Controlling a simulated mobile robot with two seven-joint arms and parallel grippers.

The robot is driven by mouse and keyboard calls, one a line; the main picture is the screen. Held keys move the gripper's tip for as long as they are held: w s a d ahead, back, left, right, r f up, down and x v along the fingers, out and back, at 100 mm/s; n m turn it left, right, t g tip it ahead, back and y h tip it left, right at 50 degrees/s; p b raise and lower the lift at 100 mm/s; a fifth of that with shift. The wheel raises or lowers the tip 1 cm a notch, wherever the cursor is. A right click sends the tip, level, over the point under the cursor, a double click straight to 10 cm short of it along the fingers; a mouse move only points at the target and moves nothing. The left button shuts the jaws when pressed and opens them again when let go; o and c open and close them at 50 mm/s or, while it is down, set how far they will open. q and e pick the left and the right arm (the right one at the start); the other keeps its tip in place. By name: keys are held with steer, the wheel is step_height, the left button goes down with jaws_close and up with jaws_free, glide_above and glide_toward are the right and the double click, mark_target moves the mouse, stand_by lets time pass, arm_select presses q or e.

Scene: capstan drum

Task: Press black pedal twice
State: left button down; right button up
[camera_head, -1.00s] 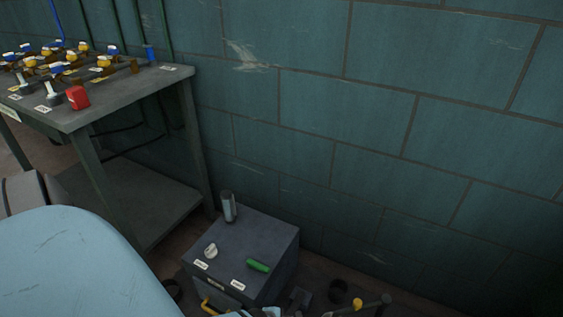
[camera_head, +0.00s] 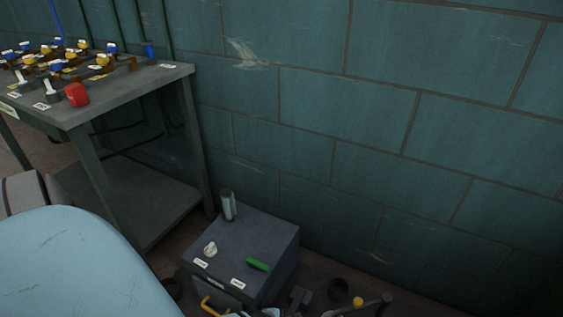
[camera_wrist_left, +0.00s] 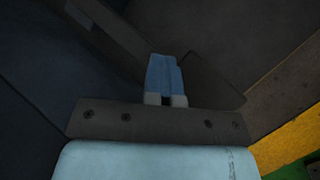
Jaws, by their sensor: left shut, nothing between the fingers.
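A dark pedal-like plate (camera_head: 299,297) shows at the bottom edge of the head view, just right of the grey box. In the left wrist view a dark flat plate (camera_wrist_left: 212,84) with a bar running to the upper left lies beyond my fingers; it appears to be the pedal. My left gripper (camera_wrist_left: 165,66) is shut and empty, its pale blue fingertips overlapping the plate's left part. I cannot tell whether they touch it. In the head view only small pale blue parts of the left gripper (camera_head: 270,313) show at the bottom edge. My right gripper is not in view.
The grey box (camera_head: 232,243) carries a white knob (camera_head: 210,249), a green handle (camera_head: 258,264) and an upright grey cylinder (camera_head: 228,205). A yellow handle (camera_head: 212,305) is at its front. A workbench (camera_head: 150,85) with valves stands left. A yellow-knobbed lever (camera_head: 358,302) is to the right.

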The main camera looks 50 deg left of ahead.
arm_select(q)
steer(key=shift+s+d+f+b, duration=0.1)
steer(key=shift+s+f+b, duration=0.15)
steer(key=shift+f+b, duration=0.25)
steer(key=shift+s+f+b, duration=0.2)
steer(key=shift+f+b, duration=0.1)
steer(key=shift+f, duration=0.4)
stand_by(0.5)
steer(key=shift+s+d+f+b, duration=0.1)
steer(key=shift+s+f+b, duration=0.05)
steer(key=shift+f+b, duration=0.3)
steer(key=shift+s+d+f+b, duration=0.15)
steer(key=shift+f+b, duration=0.15)
steer(key=shift+f, duration=0.2)
stand_by(0.4)
stand_by(0.4)
steer(key=shift+w+r+p, duration=0.1)
steer(key=shift+r+p, duration=0.6)
steer(key=shift+p, duration=0.1)
steer(key=r+p, duration=0.2)
steer(key=shift+w+d+r, duration=0.1)
steer(key=shift+w+r, duration=0.1)
steer(key=shift+r, duration=0.1)
steer(key=shift+w+r+p, duration=0.2)
steer(key=shift+r+p, duration=0.4)
steer(key=shift+w+r+p, duration=0.2)
steer(key=shift+r+p, duration=0.35)
steer(key=shift+p, duration=0.05)
steer(key=shift+w+a+r, duration=0.15)
steer(key=shift+a+r, duration=0.05)
